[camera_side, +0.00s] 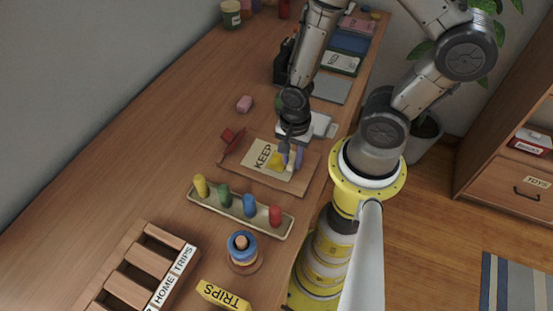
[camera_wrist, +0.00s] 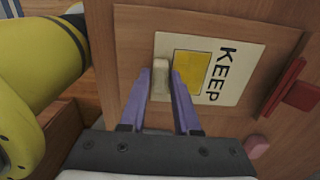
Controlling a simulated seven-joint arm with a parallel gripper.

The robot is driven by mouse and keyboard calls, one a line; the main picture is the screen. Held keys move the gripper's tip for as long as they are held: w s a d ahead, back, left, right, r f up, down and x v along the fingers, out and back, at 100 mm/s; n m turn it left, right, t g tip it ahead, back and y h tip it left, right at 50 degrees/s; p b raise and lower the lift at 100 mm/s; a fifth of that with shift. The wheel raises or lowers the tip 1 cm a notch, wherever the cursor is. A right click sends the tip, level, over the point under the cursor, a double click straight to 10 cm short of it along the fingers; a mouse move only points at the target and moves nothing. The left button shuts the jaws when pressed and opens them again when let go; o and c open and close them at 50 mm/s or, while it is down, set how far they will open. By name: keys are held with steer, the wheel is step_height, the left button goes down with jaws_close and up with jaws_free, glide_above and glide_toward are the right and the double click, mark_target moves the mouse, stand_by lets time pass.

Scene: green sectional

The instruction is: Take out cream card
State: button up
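The cream card (camera_side: 254,153) with the word KEEP and a yellow patch lies flat on a wooden board or shallow box (camera_side: 245,176). It also shows in the wrist view (camera_wrist: 236,70), right of my fingers, within the brown wood (camera_wrist: 125,55). A small cream tab (camera_wrist: 161,78) stands at the card's edge near my gripper. My gripper (camera_wrist: 161,80) has purple fingers, one on each side of this tab. In the side view my gripper (camera_side: 291,157) points down over the card's right end. Whether the fingers press on the tab is not clear.
A tray with several coloured pegs (camera_side: 196,200) lies in front of the board, with a stacked ring toy (camera_side: 242,250) closer. A small red block (camera_side: 232,138) touches or nears the board's left edge. A pink block (camera_side: 244,104) lies behind.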

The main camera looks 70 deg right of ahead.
jaws_close()
steer(key=shift+r, duration=0.1)
